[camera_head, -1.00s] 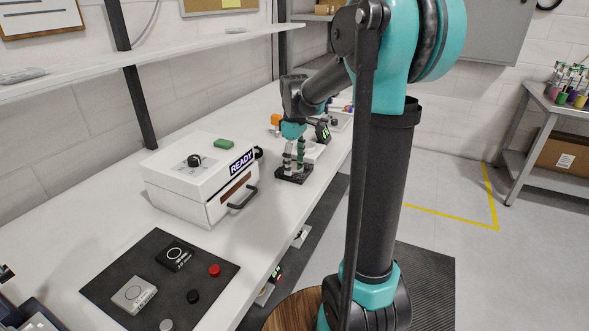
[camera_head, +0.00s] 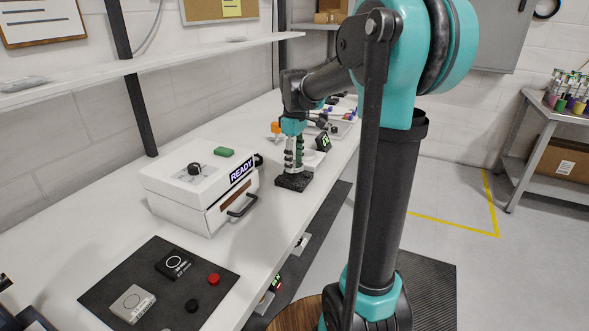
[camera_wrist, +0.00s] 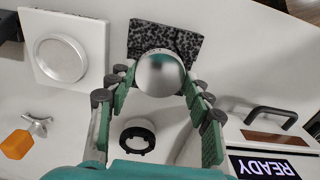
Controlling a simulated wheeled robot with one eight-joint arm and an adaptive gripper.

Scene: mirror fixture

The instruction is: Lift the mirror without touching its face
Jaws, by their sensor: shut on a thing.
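A small round mirror (camera_wrist: 160,73) shows a grey, blurry reflection in the wrist view. My gripper (camera_wrist: 158,78) is shut on its sides, with one green-padded finger at the left and one at the right. The fingertips sit at the rim, and no finger lies across the visible face. A black speckled base block (camera_wrist: 187,42) is behind the mirror; the gap between them cannot be judged here. In the head view my gripper (camera_head: 293,158) points down just above the block (camera_head: 293,182). The mirror is too small to make out there.
A white box with a READY sign (camera_head: 205,183) and handle stands close to the left of my gripper. A white scale with a round pan (camera_wrist: 62,60), a black ring (camera_wrist: 138,136) and an orange-handled part (camera_wrist: 17,144) are nearby. A dark mat (camera_head: 130,275) lies nearer on the bench.

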